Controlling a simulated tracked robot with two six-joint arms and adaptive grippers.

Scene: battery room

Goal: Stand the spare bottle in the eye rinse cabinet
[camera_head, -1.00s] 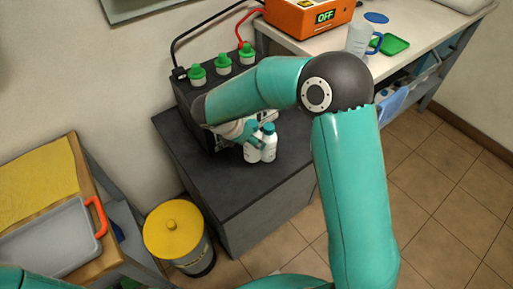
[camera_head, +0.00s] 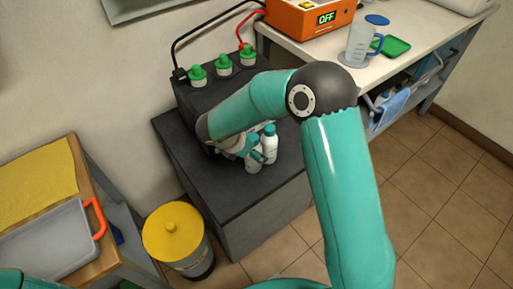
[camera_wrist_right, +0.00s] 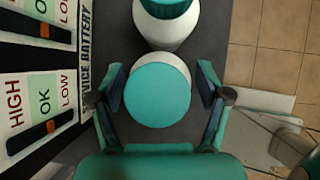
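Two white bottles with teal caps stand close together on a dark grey cabinet top (camera_head: 235,195). The nearer bottle (camera_head: 253,160) is partly covered by my right gripper (camera_head: 258,154); the other bottle (camera_head: 270,145) stands just beyond it. In the right wrist view, my right gripper (camera_wrist_right: 161,88) is open, with one finger on each side of the nearer bottle's cap (camera_wrist_right: 157,96) and gaps visible on both sides. The other bottle (camera_wrist_right: 166,28) is beyond the fingertips. I cannot tell which is the spare. No eye rinse cabinet is recognisable. My left gripper is out of view.
A black battery box (camera_head: 184,92) with green-capped posts stands directly behind the bottles. A yellow-lidded bin (camera_head: 173,230) is at the cabinet's front left. A bench (camera_head: 420,60) at right holds an orange charger (camera_head: 308,18) and a jug (camera_head: 360,45).

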